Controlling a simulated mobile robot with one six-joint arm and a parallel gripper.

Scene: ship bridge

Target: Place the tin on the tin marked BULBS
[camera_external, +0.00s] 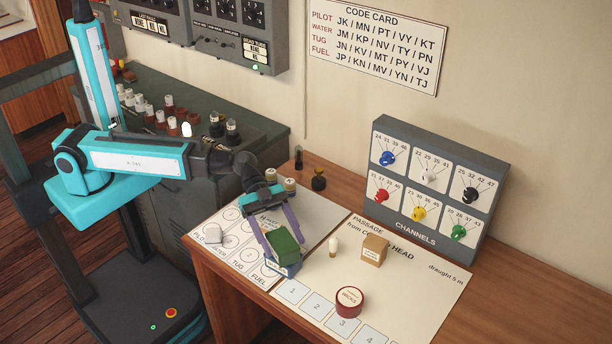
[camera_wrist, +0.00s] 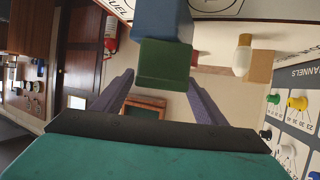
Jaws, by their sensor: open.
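A green tin (camera_external: 284,243) rests on top of a blue tin (camera_external: 287,269), which stands on the white chart sheet near the table's front edge. In the wrist view the green tin (camera_wrist: 165,66) and the blue tin (camera_wrist: 162,20) look stacked and touching. The blue tin has a pale label, but I cannot read it, so I cannot tell whether it says BULBS. My gripper (camera_external: 282,246) is open, its purple fingers on either side of the green tin. In the wrist view my gripper (camera_wrist: 161,82) shows gaps beside the tin.
A round red tin (camera_external: 349,301), a tan box (camera_external: 374,249) and a small pale bulb-like piece (camera_external: 333,246) stand to the right. A white piece (camera_external: 213,233) lies left. The CHANNELS panel (camera_external: 425,185) stands at the back right. The right of the table is clear.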

